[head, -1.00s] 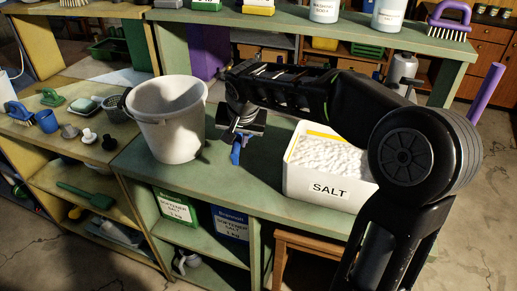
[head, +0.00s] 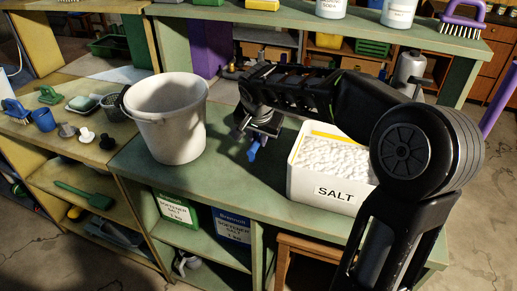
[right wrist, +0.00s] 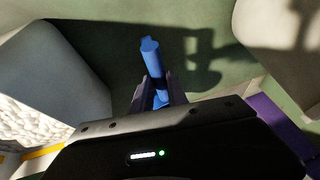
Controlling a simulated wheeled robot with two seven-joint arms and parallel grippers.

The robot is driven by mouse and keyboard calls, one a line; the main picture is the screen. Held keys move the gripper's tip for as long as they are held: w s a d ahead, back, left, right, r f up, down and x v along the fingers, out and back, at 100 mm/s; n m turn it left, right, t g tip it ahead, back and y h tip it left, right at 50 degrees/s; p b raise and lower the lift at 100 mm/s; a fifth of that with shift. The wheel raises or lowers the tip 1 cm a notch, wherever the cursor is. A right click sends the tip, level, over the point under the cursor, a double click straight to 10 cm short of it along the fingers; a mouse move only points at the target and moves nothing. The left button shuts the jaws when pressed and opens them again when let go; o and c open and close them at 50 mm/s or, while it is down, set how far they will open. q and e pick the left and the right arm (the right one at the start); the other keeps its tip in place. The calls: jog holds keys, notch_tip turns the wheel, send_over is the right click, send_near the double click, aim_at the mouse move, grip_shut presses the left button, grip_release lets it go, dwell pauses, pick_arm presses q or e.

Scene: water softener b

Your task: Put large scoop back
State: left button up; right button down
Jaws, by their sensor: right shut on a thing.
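My right gripper (head: 258,138) is shut on a blue item, seemingly the large scoop (head: 252,153), above the green bench between the bucket and the salt tub. In the right wrist view a blue handle (right wrist: 151,58) sticks out between the two fingers (right wrist: 156,88). The rest of the item is hidden, so I cannot see its bowl. The white salt tub (head: 322,186), heaped with white salt, stands just to the right of the gripper. My left gripper is not in view.
A grey-white bucket (head: 168,125) stands on the green bench (head: 225,172) to the left. Brushes, a blue mug (head: 43,119) and small items lie on the yellow bench at far left. Softener salt packs (head: 232,224) stand on the shelf below. A clear bench strip lies in front of the gripper.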

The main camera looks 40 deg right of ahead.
jog(key=shift+f, duration=0.25)
jog(key=shift+f, duration=1.9)
jog(key=shift+f, duration=0.1)
jog(key=c, duration=1.3)
grip_release()
jog(key=v, duration=1.2)
jog(key=shift+b, duration=0.3)
